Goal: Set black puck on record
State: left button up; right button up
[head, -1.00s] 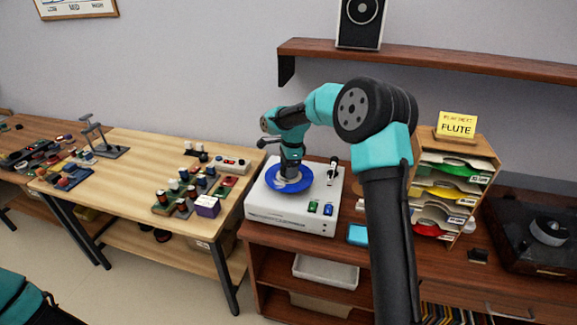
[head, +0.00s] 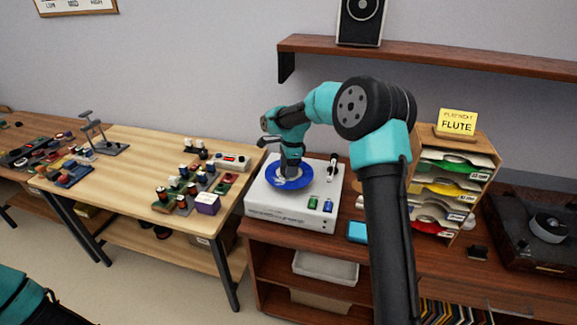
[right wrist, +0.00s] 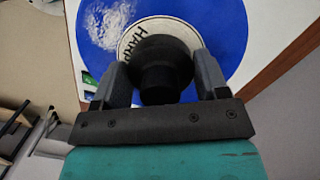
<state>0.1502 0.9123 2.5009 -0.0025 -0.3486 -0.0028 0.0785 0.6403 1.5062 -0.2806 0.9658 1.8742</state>
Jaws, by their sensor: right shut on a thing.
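The blue record (head: 284,187) lies on the white turntable (head: 275,213) in the head view. Its pale label with the letters "HARP" shows in part in the right wrist view, where the blue disc (right wrist: 228,32) fills the top. My right gripper (head: 291,174) is over the middle of the record, pointing down. In the right wrist view its two fingers (right wrist: 165,75) are shut on the black puck (right wrist: 160,72), which covers the middle of the label. I cannot tell whether the puck touches the record. My left gripper is out of view.
The turntable's tonearm (head: 332,168) stands right of the record, with green and blue pieces in front. A paper rack (head: 450,185) with a "FLUTE" card (head: 457,122) is to the right. A dark record player (head: 535,235) is at far right. A wooden table (head: 140,170) with small parts is left.

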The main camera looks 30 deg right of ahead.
jog(key=o, duration=1.2)
jog(key=shift+c, duration=0.2)
jog(key=shift+r, duration=0.1)
jog(key=shift+r, duration=2.4)
jog(key=shift+a, duration=0.1)
